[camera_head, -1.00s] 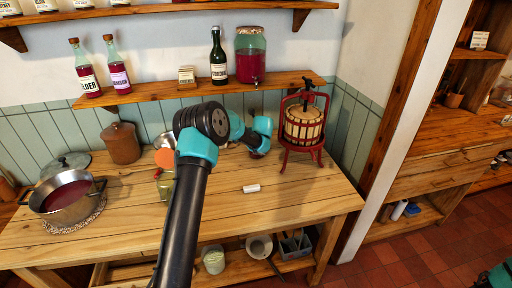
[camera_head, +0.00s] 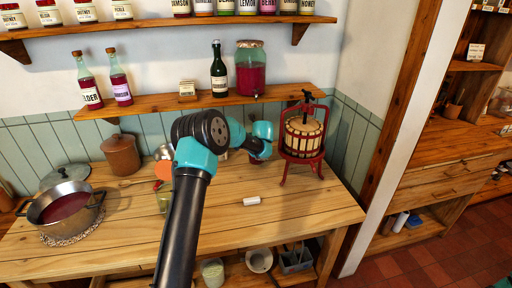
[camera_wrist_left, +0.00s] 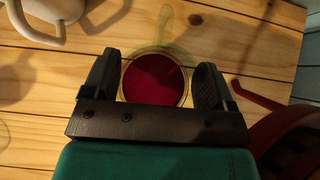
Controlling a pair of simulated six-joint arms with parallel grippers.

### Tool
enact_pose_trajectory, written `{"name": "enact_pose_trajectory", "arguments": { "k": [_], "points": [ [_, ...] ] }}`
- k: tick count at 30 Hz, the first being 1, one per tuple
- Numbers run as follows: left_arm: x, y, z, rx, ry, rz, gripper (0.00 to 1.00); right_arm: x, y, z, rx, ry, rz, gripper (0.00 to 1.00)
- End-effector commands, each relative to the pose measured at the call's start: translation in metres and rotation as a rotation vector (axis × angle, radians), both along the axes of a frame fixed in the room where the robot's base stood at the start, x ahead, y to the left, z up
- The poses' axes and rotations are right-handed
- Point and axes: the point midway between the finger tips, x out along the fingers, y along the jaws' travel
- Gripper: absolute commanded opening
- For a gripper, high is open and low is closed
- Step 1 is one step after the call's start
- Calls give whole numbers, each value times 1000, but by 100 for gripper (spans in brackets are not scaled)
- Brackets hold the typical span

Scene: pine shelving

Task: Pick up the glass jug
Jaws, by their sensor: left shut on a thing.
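The glass jug (camera_wrist_left: 155,78), round-rimmed and holding dark red liquid, sits between the jaws of my left gripper (camera_wrist_left: 154,88) in the left wrist view. Its jaws are shut on it from both sides, and a pale yellow-green strip, perhaps its handle, extends beyond the rim. In the head view my left gripper (camera_head: 261,147) is beside the fruit press, with only a little of the jug (camera_head: 255,159) showing beneath it. I cannot tell whether the jug's base touches the table. My right gripper is not in view.
A red-framed fruit press (camera_head: 303,138) stands close to the right of the jug. A white cylinder (camera_head: 252,201) lies in front on the pine table (camera_head: 300,215). A pot (camera_head: 62,210) and brown crock (camera_head: 121,154) are at left. A bottle shelf (camera_head: 160,104) hangs behind.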

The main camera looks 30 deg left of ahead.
Motion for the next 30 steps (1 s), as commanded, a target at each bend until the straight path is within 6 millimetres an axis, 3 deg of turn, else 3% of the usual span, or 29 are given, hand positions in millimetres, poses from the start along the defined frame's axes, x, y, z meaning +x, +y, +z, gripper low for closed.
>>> {"name": "enact_pose_trajectory", "arguments": {
  "k": [30],
  "points": [
    [-92, -56, 13, 1, -1, -1, 6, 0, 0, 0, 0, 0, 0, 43]
  ]
}}
